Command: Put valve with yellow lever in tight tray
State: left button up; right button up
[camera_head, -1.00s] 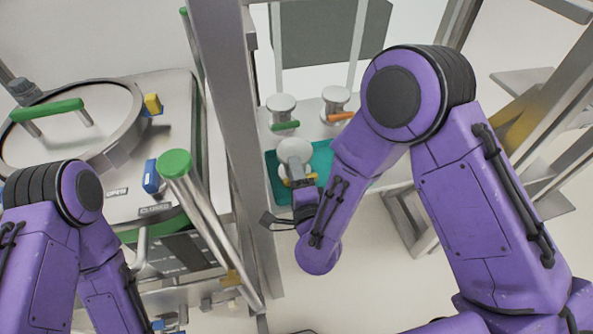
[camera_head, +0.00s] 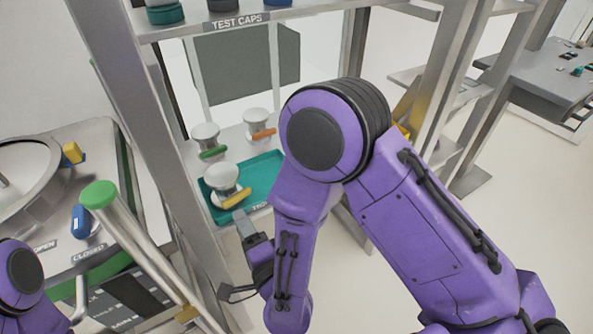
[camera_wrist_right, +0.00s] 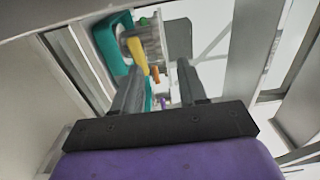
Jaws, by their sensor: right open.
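The valve with the yellow lever (camera_head: 222,178) stands in the teal tray (camera_head: 264,172) on the shelf, toward the tray's left end. Its yellow lever (camera_head: 236,198) points toward my right gripper (camera_head: 240,216). That gripper is open and empty, just in front of the tray and apart from the lever. In the right wrist view its two fingers (camera_wrist_right: 160,82) are spread, with the yellow lever (camera_wrist_right: 138,52) and the teal tray (camera_wrist_right: 106,45) beyond them. My left gripper is out of view; only part of the left arm shows.
A valve with a green lever (camera_head: 206,138) and one with an orange lever (camera_head: 258,124) stand behind the tray. A steel post (camera_head: 150,130) rises left of the tray. An upper shelf labelled TEST CAPS (camera_head: 240,20) holds caps. A steel vessel (camera_head: 75,200) is at left.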

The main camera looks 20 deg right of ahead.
jog(key=s+d+f+n+g+h, duration=0.25)
jog(key=s+d+f+g, duration=0.2)
jog(key=d+f, duration=0.45)
jog(key=s+d+f+n+g+h, duration=0.1)
jog(key=s+d+f+n+g, duration=0.4)
jog(key=f, duration=0.5)
jog(key=s+d+f+n+g+h, duration=0.2)
jog(key=s+d+f+g, duration=0.3)
jog(key=s+d, duration=0.5)
jog(key=s+f, duration=0.1)
jog(key=s, duration=0.2)
jog(key=shift+f, duration=0.4)
jog(key=shift+g, duration=0.25)
